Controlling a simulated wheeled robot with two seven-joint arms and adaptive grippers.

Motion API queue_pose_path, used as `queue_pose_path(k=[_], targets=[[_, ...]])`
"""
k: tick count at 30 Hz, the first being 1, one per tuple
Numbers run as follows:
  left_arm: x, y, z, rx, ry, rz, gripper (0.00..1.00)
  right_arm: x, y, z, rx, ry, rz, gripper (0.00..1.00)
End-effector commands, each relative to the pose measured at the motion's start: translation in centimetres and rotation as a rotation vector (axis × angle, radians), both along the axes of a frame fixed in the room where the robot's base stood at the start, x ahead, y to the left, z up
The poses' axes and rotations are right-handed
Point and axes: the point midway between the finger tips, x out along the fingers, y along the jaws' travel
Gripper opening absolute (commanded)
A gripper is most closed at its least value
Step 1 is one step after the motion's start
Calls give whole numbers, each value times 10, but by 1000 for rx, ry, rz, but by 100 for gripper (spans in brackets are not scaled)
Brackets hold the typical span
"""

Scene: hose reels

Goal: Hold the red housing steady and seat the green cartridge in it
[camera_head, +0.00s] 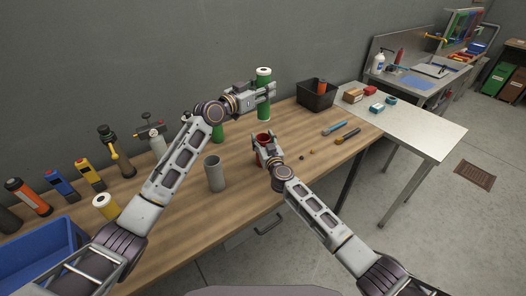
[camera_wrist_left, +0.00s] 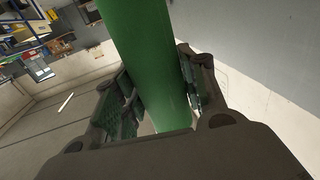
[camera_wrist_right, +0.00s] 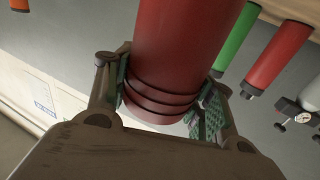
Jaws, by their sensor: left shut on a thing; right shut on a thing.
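The green cartridge (camera_head: 263,108) has a white top with a dark centre and is held upright in my left gripper (camera_head: 266,94), above the table. In the left wrist view the cartridge (camera_wrist_left: 150,60) runs between both fingers. The red housing (camera_head: 263,138) is an open-topped cylinder, upright at the table's middle. My right gripper (camera_head: 266,158) is shut around it. The right wrist view shows the housing (camera_wrist_right: 180,45) with dark grooves near one end, between the fingers. The cartridge is above the housing and apart from it. Whether the housing touches the table is hidden.
Another green cylinder (camera_head: 218,134) stands behind my left arm. A grey cylinder (camera_head: 215,172) stands left of the housing. A black bin (camera_head: 318,97), a blue tool (camera_head: 334,128) and a dark-and-yellow tool (camera_head: 348,136) lie right. A blue crate (camera_head: 40,252) is at lower left.

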Motion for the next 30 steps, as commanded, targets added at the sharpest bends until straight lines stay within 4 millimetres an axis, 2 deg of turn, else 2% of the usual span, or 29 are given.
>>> queue_pose_path(k=[30], targets=[[-2, -19, -54, -1, 0, -232, 15, 0, 0, 0, 0, 1, 0, 25]])
